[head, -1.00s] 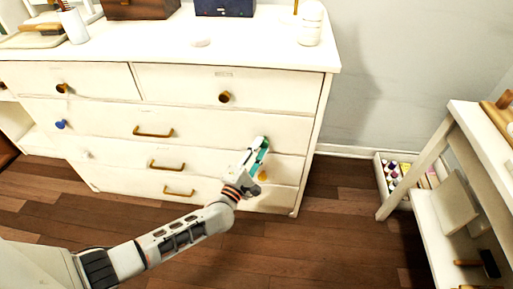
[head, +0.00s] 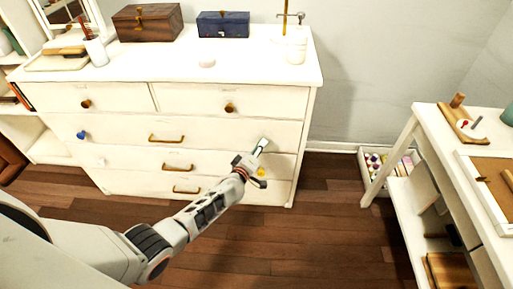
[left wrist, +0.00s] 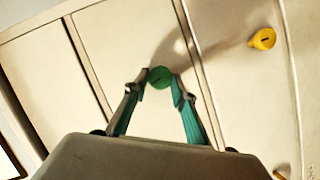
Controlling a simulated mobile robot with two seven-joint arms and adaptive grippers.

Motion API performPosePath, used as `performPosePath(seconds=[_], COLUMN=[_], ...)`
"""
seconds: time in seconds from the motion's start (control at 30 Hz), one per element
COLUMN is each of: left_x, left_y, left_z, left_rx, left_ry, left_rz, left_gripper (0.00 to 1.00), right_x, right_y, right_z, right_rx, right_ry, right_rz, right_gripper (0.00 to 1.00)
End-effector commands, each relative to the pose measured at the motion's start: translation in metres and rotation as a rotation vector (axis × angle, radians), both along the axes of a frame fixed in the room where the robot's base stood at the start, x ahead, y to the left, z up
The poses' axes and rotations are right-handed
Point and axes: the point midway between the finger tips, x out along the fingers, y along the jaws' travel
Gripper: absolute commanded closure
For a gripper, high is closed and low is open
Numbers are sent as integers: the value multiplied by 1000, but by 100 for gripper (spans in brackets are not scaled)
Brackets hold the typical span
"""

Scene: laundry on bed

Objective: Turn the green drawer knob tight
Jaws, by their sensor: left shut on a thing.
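The green knob (left wrist: 160,77) shows in the left wrist view on a pale drawer front, with a dark slot across its face. My left gripper (left wrist: 159,80) is shut on it, one fingertip on each side. In the head view my left gripper (head: 263,148) is at the right side of the white dresser (head: 232,131), and the green knob is hidden there. I cannot tell how tight the knob is. My right gripper is not in view.
A yellow knob (left wrist: 263,39) is on the dresser close by. A blue knob (head: 81,135) and brass handles (head: 177,167) are further left. A white side table (head: 430,125) stands at the right, with a box of small bottles (head: 374,163) beside it. The floor between is clear.

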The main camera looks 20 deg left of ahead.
Motion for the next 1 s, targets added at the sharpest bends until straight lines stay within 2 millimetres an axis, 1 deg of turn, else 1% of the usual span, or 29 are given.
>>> performPosePath(seconds=[0.03,0.23,0.43,0.63,1.0], left_x=[2,2,1,1,1], left_y=[-1,-1,-1,-2,-1], left_z=[9,7,4,3,2], left_rx=[30,145,212,238,243], left_ry=[4,39,59,68,69], left_rz=[2,2,1,1,0], left_gripper=[96,96,96,96,96], right_x=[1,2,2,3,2], right_y=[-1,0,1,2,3], right_z=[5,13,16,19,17], right_rx=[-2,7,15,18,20], right_ry=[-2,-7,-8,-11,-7], right_rz=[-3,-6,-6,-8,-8], right_gripper=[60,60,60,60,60])
